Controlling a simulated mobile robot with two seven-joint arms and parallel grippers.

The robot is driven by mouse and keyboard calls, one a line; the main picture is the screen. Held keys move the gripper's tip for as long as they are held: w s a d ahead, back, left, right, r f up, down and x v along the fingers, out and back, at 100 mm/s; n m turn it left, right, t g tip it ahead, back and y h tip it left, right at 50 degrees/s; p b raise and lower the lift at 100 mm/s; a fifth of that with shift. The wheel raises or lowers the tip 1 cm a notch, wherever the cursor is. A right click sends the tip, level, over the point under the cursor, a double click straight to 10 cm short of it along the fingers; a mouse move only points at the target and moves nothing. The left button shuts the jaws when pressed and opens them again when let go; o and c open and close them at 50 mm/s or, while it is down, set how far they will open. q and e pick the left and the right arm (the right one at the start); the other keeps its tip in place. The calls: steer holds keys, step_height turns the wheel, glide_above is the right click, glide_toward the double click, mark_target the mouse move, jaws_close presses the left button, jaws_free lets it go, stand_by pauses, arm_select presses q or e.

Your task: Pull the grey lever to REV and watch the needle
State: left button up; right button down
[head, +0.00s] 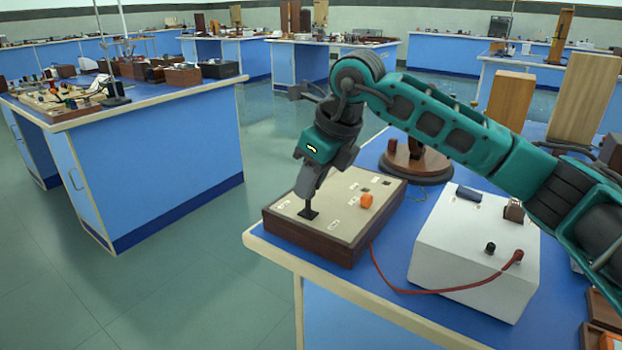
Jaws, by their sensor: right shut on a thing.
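A wooden box with a cream top panel (340,214) sits at the near left corner of the blue bench. My right gripper (309,192) points down at the left part of this panel and is shut on the grey lever. The jaws hide most of the lever, and a dark square piece (308,214) shows at its foot. The panel's labels are too small to read, so I cannot tell which position the lever is at. An orange knob (366,201) stands on the panel to the right. I cannot make out a needle. My left gripper is out of view.
A white box (470,262) with a black knob stands right of the panel, with a red cable (400,291) looping along the bench from it. Behind are a round dark base (414,168) and upright wooden blocks (585,98). Floor is clear to the left.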

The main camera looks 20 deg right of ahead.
steer(key=shift+r+p, duration=0.15)
steer(key=shift+p, duration=0.15)
steer(key=w+a+g+h+p, duration=0.1)
steer(key=p, duration=0.2)
steer(key=w+g+h+p, duration=0.1)
steer(key=p, duration=0.3)
steer(key=shift+a+g, duration=0.35)
steer(key=shift+g, duration=0.05)
steer(key=shift+w+a+h+p, duration=0.1)
steer(key=shift+w+h+p, duration=0.05)
steer(key=shift+h+p, duration=0.2)
steer(key=shift+w+a+f+g+p, duration=0.15)
steer(key=shift+w+f+g+p, duration=0.05)
steer(key=shift+g+p, duration=0.3)
steer(key=shift+w+a+f+g+h, duration=0.1)
steer(key=shift+w+f+g+h, duration=0.15)
steer(key=shift+h, duration=0.2)
steer(key=shift+s, duration=0.1)
steer(key=c, duration=1)
jaws_free()
